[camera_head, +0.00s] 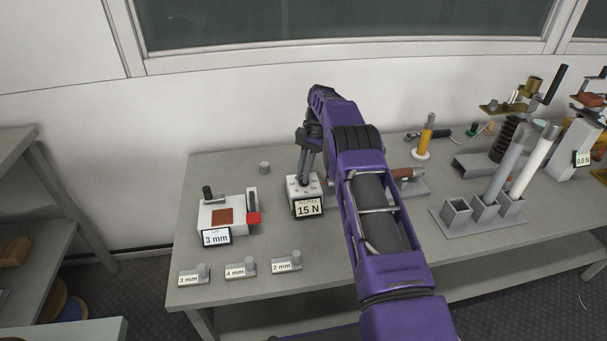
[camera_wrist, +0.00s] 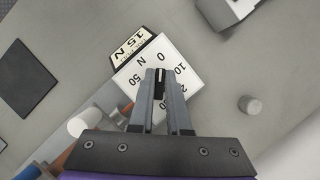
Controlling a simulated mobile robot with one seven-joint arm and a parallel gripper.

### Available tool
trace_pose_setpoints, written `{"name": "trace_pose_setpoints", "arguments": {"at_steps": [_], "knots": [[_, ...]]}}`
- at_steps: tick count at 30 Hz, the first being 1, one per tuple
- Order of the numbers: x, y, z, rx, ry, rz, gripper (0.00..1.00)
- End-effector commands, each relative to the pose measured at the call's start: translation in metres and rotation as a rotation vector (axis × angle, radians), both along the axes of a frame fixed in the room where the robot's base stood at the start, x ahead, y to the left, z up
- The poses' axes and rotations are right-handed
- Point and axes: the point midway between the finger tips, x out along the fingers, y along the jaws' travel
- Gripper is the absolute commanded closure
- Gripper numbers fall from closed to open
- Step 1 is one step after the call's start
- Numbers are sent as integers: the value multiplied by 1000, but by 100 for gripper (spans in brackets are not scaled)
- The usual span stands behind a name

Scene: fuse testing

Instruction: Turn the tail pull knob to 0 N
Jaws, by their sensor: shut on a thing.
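The tail pull unit is a small white box (camera_head: 293,185) near the middle of the table, with a dial face marked 0, 10, 50 and N. Its front display (camera_head: 309,208) reads 15 N. The wrist view shows the dial face (camera_wrist: 178,62) and the display (camera_wrist: 131,42) from above. The dark knob (camera_wrist: 159,88) with a white mark stands on the dial, partly hidden by the fingers. My gripper (camera_wrist: 160,82) points down over the dial and is shut on the knob. In the head view my gripper (camera_head: 304,180) reaches the box from above.
A white device (camera_head: 218,215) with a 3 mm display and red part stands to the left. Small blocks labelled 3 mm (camera_head: 192,277), 4 mm (camera_head: 240,270) and 2 mm (camera_head: 286,264) lie at the front edge. A grey cylinder (camera_head: 264,168) stands behind. Grey cups (camera_head: 484,210) stand right.

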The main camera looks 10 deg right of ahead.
Motion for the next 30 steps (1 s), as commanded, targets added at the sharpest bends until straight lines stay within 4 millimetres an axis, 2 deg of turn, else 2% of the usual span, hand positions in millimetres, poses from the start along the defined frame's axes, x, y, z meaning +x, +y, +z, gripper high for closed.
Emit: {"name": "trace_pose_setpoints", "arguments": {"at_steps": [16,17,21,22,30], "knots": [[0,0,0,-1,0,30,100],[0,0,0,-1,0,30,83],[0,0,0,-2,0,29,58],[0,0,0,-1,-1,28,55],[0,0,1,0,0,28,55]]}}
